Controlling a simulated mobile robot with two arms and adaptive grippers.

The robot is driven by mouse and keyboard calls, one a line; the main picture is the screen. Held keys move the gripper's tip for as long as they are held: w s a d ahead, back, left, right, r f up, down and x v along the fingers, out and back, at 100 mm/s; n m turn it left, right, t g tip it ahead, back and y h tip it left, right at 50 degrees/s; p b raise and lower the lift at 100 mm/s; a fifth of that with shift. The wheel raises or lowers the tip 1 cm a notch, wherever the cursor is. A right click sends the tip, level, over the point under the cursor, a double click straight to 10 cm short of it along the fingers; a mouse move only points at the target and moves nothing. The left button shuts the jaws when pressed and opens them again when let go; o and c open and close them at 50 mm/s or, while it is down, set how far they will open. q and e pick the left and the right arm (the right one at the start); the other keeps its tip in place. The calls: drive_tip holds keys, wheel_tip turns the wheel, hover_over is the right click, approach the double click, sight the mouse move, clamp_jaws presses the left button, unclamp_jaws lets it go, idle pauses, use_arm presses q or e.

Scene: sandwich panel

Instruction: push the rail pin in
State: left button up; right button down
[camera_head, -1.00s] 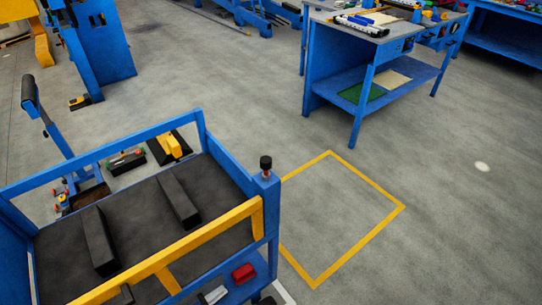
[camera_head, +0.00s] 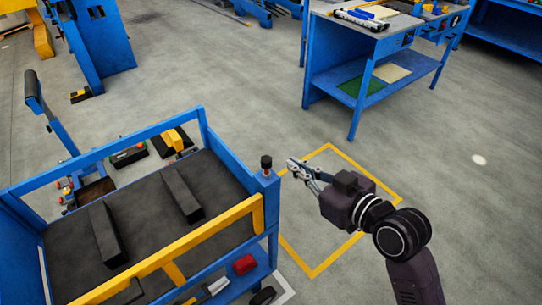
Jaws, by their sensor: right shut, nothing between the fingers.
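The rail pin (camera_head: 266,163) has a black knob and stands upright on top of the blue corner post of the cart (camera_head: 268,205). A short reddish section shows below the knob. My right gripper (camera_head: 292,164) comes in from the lower right, its fingertips just to the right of the knob and apart from it in the picture. It is shut and holds nothing. How far the fingertips are from the pin in depth is hard to tell. My left gripper is not in view.
A yellow rail (camera_head: 195,244) runs along the cart's front. Two dark bars (camera_head: 180,191) lie on its black deck. A red box (camera_head: 244,264) sits on the lower shelf. A blue workbench (camera_head: 330,60) stands at the back right. The floor inside the yellow outline (camera_head: 322,272) is clear.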

drive_tip(key=shift+s+a+r, duration=0.1)
drive_tip(key=shift+s+r, duration=0.1)
drive_tip(key=shift+r, duration=0.4)
drive_tip(key=p, duration=0.2)
hover_over(266, 163)
drive_tip(key=s+d, duration=0.1)
wheel_tip(266, 163, down, 2)
wheel_tip(266, 163, down, 4)
drive_tip(key=shift+w+d+f, duration=0.15)
drive_tip(key=shift+f, duration=0.1)
